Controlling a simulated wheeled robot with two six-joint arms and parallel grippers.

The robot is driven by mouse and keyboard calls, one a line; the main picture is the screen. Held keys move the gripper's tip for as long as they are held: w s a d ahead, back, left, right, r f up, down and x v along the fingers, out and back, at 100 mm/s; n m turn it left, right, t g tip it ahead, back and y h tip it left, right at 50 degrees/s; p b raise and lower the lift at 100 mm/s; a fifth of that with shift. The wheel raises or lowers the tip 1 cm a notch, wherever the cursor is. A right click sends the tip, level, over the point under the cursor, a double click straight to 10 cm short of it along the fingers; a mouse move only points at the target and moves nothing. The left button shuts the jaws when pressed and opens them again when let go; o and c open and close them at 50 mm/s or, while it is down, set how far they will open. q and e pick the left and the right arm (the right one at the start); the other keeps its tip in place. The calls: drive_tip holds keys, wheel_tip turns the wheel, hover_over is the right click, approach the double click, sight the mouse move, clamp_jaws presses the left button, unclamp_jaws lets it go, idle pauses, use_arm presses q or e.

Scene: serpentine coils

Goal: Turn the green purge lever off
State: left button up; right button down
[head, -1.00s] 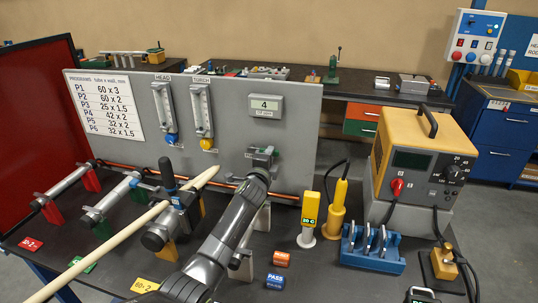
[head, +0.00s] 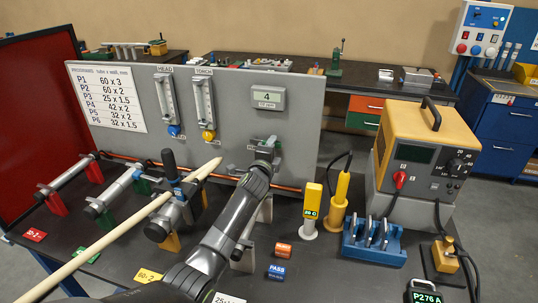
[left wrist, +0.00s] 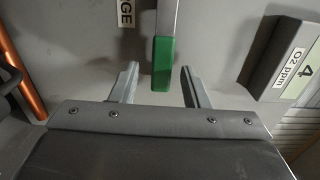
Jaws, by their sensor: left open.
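The green-ended purge lever (left wrist: 163,65) hangs down on the grey panel in the left wrist view, beneath a label partly reading "GE". My left gripper (left wrist: 160,78) is open, with one finger on each side of the green grip and a gap at both sides. In the head view my left gripper (head: 265,150) is at the panel below the O2 display, and its jaws and wrist hide most of the lever. My right gripper is not in view.
The grey panel (head: 230,88) carries two flow meters, the O2 display (head: 267,97) reading 4, and a program list. A copper tube runs along its foot. A long pale rod (head: 110,238) crosses the left foreground. A yellow-topped power unit (head: 415,150) stands at right.

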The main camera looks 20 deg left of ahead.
use_arm(q)
drive_tip(key=s+d+p, duration=0.1)
drive_tip(key=s, duration=1.6)
drive_tip(key=shift+s, duration=0.15)
drive_tip(key=shift+f, duration=0.1)
